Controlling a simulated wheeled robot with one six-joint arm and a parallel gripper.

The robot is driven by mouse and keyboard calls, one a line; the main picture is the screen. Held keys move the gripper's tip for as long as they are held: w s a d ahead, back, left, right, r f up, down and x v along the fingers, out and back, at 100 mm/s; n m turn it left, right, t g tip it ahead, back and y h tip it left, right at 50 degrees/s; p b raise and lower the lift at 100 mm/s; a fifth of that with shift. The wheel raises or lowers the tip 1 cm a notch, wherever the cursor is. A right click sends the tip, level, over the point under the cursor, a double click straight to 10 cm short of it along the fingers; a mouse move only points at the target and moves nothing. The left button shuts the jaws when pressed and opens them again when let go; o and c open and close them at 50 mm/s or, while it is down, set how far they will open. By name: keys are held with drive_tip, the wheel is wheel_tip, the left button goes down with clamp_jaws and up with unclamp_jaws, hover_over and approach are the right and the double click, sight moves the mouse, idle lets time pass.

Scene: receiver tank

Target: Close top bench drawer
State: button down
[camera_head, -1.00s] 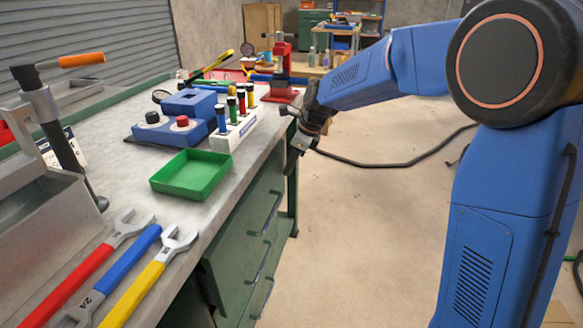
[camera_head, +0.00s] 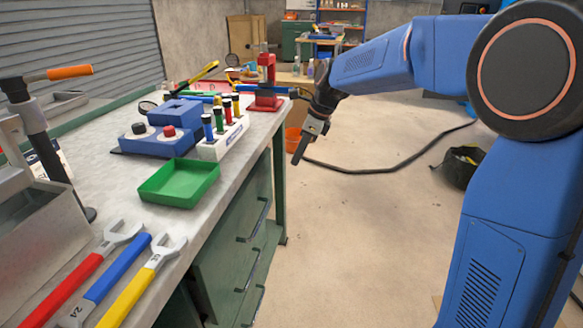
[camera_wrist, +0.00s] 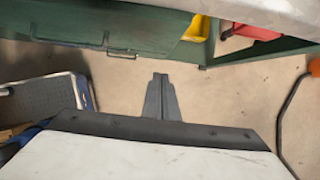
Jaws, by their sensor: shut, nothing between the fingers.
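The green workbench (camera_head: 205,268) runs along the left in the head view, with a stack of green drawers in its front. The top drawer (camera_head: 243,203) has a dark bar handle (camera_head: 258,218). Its front looks about level with the drawer fronts below, with no gap that I can make out. My gripper (camera_head: 298,158) points down in the free space right of the bench corner, apart from the drawer. Its fingers are together and empty. In the wrist view the shut fingers (camera_wrist: 158,80) are over bare floor, with the green bench front (camera_wrist: 70,22) beyond them.
On the benchtop are a green tray (camera_head: 178,183), several wrenches (camera_head: 122,285), a blue button box (camera_head: 160,135) and a red press (camera_head: 267,88). A black cable (camera_head: 385,170) and a dark bucket (camera_head: 459,167) are on the floor. Open floor lies right of the bench.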

drive_tip(key=s+f+n+g+y, duration=0.1)
drive_tip(key=s+f+g+y, duration=0.15)
drive_tip(key=s+f, duration=0.2)
drive_tip(key=m+t+y, duration=0.1)
drive_tip(key=t+y, duration=0.6)
drive_tip(key=y, duration=0.4)
approach(266, 186)
drive_tip(key=shift+h, duration=0.25)
drive_tip(key=x, duration=0.6)
drive_tip(key=shift+a+r, duration=0.1)
drive_tip(key=shift+a, duration=0.1)
drive_tip(key=x, duration=0.4)
drive_tip(key=shift+a, duration=0.2)
drive_tip(key=shift+r, duration=0.1)
